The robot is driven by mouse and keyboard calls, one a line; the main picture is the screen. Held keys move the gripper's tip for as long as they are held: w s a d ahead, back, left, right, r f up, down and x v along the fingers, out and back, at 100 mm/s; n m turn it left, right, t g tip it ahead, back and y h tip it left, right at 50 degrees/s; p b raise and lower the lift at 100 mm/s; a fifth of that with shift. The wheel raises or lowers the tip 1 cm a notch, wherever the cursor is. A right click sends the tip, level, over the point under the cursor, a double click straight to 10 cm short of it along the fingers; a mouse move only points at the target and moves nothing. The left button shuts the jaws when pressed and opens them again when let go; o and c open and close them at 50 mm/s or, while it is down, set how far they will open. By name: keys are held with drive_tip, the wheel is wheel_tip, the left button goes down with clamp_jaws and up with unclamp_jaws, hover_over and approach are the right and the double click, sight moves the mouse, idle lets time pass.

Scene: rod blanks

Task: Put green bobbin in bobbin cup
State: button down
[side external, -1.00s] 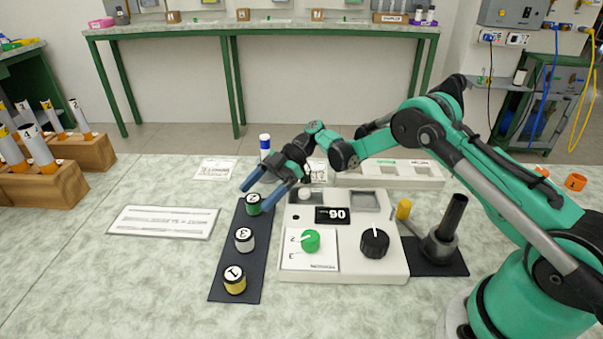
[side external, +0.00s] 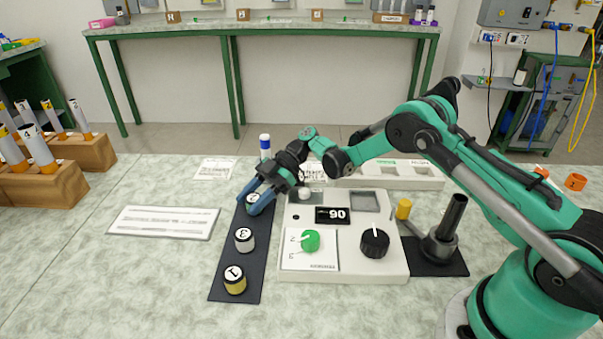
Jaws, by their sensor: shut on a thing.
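The green bobbin (side external: 252,198), with a white numbered top, is at the far end of the dark strip mat (side external: 228,270). It is mostly hidden by my fingers. My gripper (side external: 254,205) is down at the bobbin, with its blue fingers shut on it from both sides. I cannot tell whether the bobbin still touches the mat. No piece is plainly marked as the bobbin cup. A dark grey round holder (side external: 438,247) with a leaning black tube stands on a black mat at the right, and I cannot tell if it is the cup.
A white-topped bobbin (side external: 244,240) and a yellow bobbin (side external: 235,280) stand nearer on the strip. The white control box (side external: 345,268) with green and black knobs is just right. A blue-and-white cylinder (side external: 265,148) stands behind. A white sign plate (side external: 163,222) lies left.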

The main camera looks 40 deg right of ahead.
drive_tip(key=shift+r, duration=0.15)
wheel_tip(320, 180, up, 19)
wheel_tip(320, 180, up, 5)
drive_tip(key=m+t+h, duration=0.3)
drive_tip(key=m+t, duration=0.5)
hover_over(253, 198)
drive_tip(key=s+d, duration=0.1)
drive_tip(key=d, duration=0.2)
drive_tip(key=s+d+r+m+t+h, duration=0.2)
drive_tip(key=s+d+m+t+h, duration=0.2)
drive_tip(key=m+h, duration=0.2)
drive_tip(key=s+f+m+h, duration=0.5)
drive_tip(key=f+m+h, duration=0.1)
drive_tip(key=f, duration=0.3)
drive_tip(key=s+d+r+m+g+h, duration=0.5)
drive_tip(key=d+r+m+g+h, duration=0.25)
drive_tip(key=m+g+h, duration=0.65)
drive_tip(key=f+y, duration=0.1)
drive_tip(key=f, duration=0.6)
drive_tip(key=f+m+t+y, duration=0.1)
drive_tip(key=f, duration=0.5)
drive_tip(key=d+f+m+y, duration=0.1)
drive_tip(key=f, duration=0.6)
drive_tip(key=shift+w+f+t, duration=0.15)
drive_tip(key=shift+f+t, duration=0.15)
